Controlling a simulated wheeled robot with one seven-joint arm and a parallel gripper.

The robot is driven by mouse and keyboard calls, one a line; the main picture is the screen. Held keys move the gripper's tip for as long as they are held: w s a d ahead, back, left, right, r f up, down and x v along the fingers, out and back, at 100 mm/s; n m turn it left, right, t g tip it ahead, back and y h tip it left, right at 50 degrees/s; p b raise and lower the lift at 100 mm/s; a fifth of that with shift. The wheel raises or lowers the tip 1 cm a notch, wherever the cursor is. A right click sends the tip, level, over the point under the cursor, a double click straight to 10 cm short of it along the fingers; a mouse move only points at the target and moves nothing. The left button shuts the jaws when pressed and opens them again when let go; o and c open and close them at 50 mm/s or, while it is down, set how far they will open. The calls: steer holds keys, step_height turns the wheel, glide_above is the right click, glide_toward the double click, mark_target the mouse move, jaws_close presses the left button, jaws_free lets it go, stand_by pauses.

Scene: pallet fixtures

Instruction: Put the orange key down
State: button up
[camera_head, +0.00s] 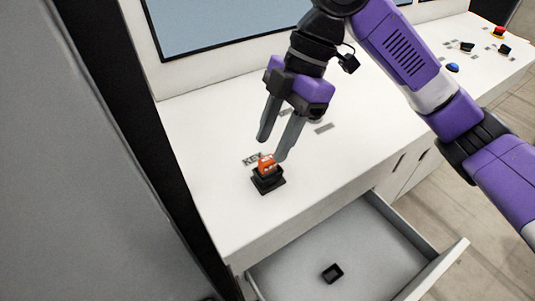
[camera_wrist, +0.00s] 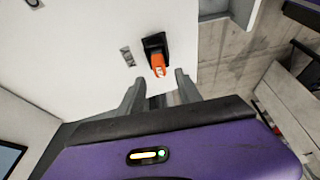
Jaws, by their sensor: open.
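The orange key (camera_head: 267,165) stands in a small black holder (camera_head: 268,183) on the white counter, close to the printed label. In the wrist view the orange key (camera_wrist: 158,65) shows just beyond the fingertips, with the black holder (camera_wrist: 154,42) behind it. My gripper (camera_head: 270,147) is open. Its two fingers are just above and behind the key in the head view, and nothing is seen between them. In the wrist view my gripper (camera_wrist: 160,76) has one fingertip at each side of the key. I cannot tell whether either finger touches it.
An open drawer (camera_head: 440,268) below the counter front holds a small black holder (camera_head: 332,273). The white counter (camera_head: 205,150) is clear to the left of the key. A screen (camera_head: 215,22) stands behind. Several buttons, including a blue one (camera_head: 452,67), sit at the far right.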

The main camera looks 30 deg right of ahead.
steer(key=v, duration=0.7)
steer(key=shift+r+b, duration=0.15)
steer(key=shift+b, duration=0.15)
steer(key=shift+s+d, duration=0.1)
